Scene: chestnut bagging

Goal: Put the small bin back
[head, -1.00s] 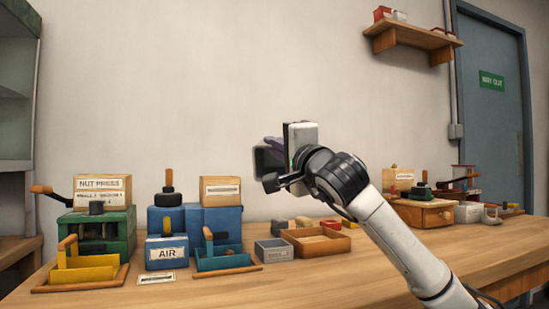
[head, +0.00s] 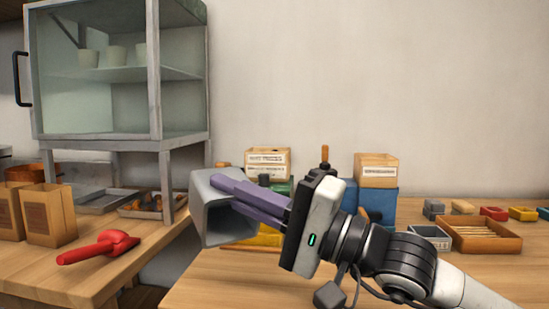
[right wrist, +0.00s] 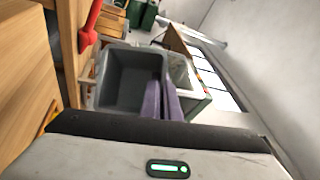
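The small bin (head: 212,226) is a grey, open-topped box held in the air, tilted, at the centre-left of the head view. My right gripper (head: 240,194) has purple fingers shut on one wall of the bin. In the right wrist view the empty inside of the bin (right wrist: 128,78) shows, with the fingers (right wrist: 160,98) on either side of its right wall. My left gripper is not in view.
A glass-fronted cabinet (head: 158,75) stands at the left. On the left bench lie a red scoop (head: 98,247), brown paper bags (head: 48,213) and a grey tray (head: 100,200). A wooden tray (head: 485,237) and boxes stand on the right bench. A gap separates the benches.

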